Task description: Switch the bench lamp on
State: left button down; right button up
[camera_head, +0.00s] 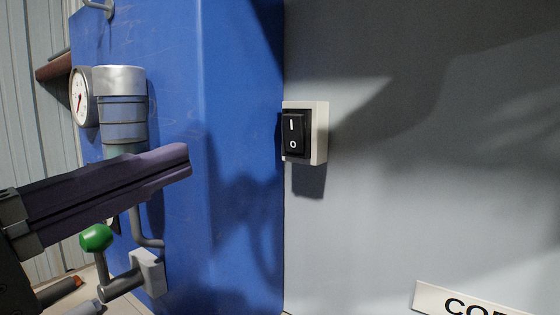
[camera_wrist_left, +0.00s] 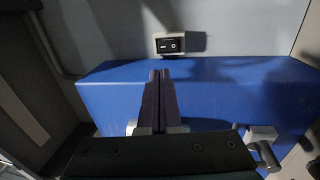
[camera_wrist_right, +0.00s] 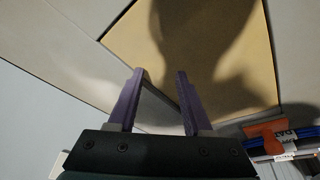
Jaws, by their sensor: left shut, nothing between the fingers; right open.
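A black rocker switch (camera_head: 294,135) marked I and O sits in a pale housing (camera_head: 321,133) on the grey wall, just right of the blue panel. The switch also shows in the left wrist view (camera_wrist_left: 169,45), beyond the fingertips. My left gripper (camera_head: 188,160) is shut and empty, in front of the blue panel, left of the switch and apart from it in the picture. Its purple fingers are together in the left wrist view (camera_wrist_left: 159,74). My right gripper (camera_wrist_right: 160,74) is open and empty, seen only in its own wrist view. No lamp is recognisable.
The blue panel (camera_head: 228,120) carries a gauge (camera_head: 80,97), a grey cylinder fitting (camera_head: 122,105) and a lever with a green knob (camera_head: 96,238) near my left gripper. A white sign (camera_head: 470,302) is at lower right. The grey wall around the switch is clear.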

pick_arm(q)
jog(key=shift+f, duration=0.15)
pick_arm(e)
jog(key=shift+f, duration=0.15)
pick_arm(q)
jog(key=p, duration=0.2)
send_near(293, 120)
pick_arm(e)
jog(key=shift+w+r, duration=0.1)
jog(key=shift+r, duration=0.7)
pick_arm(q)
jog(key=b+x, duration=0.1)
jog(key=x, duration=0.6)
jog(key=shift+a, duration=0.1)
pick_arm(e)
jog(key=shift+d+f, duration=0.1)
jog(key=shift+f, duration=0.2)
jog(key=shift+r, duration=0.15)
pick_arm(q)
jog(key=shift+w+p, duration=0.1)
jog(key=shift+p, duration=1.15)
pick_arm(e)
notch_tip(293, 120, up, 2)
jog(key=shift+r, duration=0.1)
